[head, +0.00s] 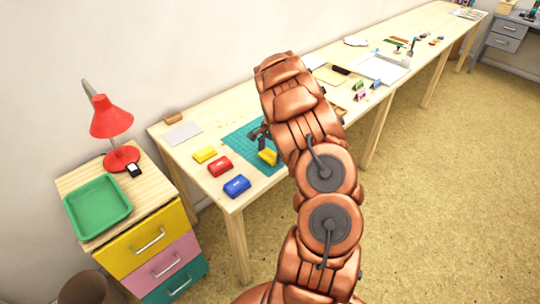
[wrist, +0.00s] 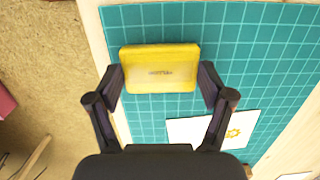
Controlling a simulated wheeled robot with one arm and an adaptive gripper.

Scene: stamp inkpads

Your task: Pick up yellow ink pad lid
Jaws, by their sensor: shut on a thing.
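The yellow ink pad lid (wrist: 160,72) is between my gripper's (wrist: 161,82) two dark fingers in the wrist view, one at each short end. The gripper is shut on it. In the head view the yellow lid (head: 268,156) shows beside my gripper (head: 262,142), which is partly hidden by my arm. Another yellow ink pad piece (head: 205,154) lies at the left, off the mat.
A red ink pad (head: 220,166) and a blue ink pad (head: 236,186) lie near the table's left end. A white card (wrist: 190,132) with a yellow print is on the mat. A red lamp (head: 110,120) and green tray (head: 97,207) stand on the drawer unit at left.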

